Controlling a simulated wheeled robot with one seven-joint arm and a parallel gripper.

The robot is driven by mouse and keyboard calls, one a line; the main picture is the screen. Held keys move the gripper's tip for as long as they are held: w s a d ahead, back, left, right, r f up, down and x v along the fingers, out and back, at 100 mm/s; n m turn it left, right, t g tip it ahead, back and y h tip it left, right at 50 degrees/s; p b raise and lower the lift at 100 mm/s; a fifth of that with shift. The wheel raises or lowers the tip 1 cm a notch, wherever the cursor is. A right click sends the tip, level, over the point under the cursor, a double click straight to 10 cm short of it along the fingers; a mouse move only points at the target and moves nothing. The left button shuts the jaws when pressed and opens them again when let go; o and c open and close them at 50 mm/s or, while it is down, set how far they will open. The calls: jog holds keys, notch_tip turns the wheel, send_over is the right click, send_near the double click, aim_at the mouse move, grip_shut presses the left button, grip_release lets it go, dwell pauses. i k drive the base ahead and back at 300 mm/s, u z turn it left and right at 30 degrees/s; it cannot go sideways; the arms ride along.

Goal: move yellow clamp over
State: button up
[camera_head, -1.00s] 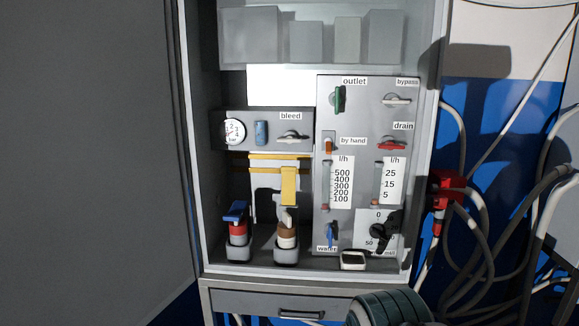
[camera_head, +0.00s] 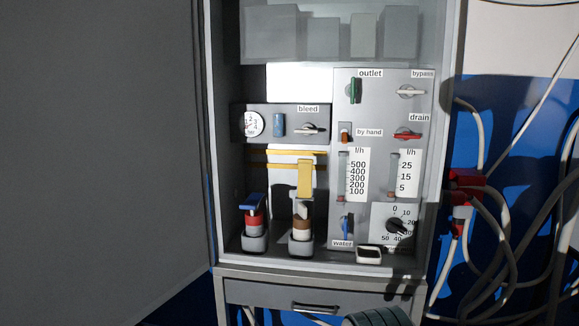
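The yellow clamp (camera_head: 305,179) is an upright yellow block inside the open cabinet, at the right end of the yellow horizontal strips. It stands above a holder (camera_head: 301,248) with a brown-banded, white-topped piece (camera_head: 302,224). To the left, a similar holder (camera_head: 255,243) has a red-banded piece (camera_head: 254,222) with a blue top (camera_head: 252,201). I cannot tell what the clamp is fixed to at its back.
A grey panel with the outlet valve (camera_head: 355,90), drain valve (camera_head: 407,135) and a dial (camera_head: 398,226) fills the cabinet's right side. The bleed panel (camera_head: 268,135) is above the clamp. Hoses (camera_head: 490,225) hang at right.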

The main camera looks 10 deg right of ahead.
aim_at(305, 165)
jog(key=u, duration=0.45)
jog(key=k, duration=0.5)
jog(key=u, duration=0.7)
jog(key=i, duration=0.85)
jog(key=z, duration=0.95)
jog(key=i, duration=0.75)
jog(key=z, duration=0.85)
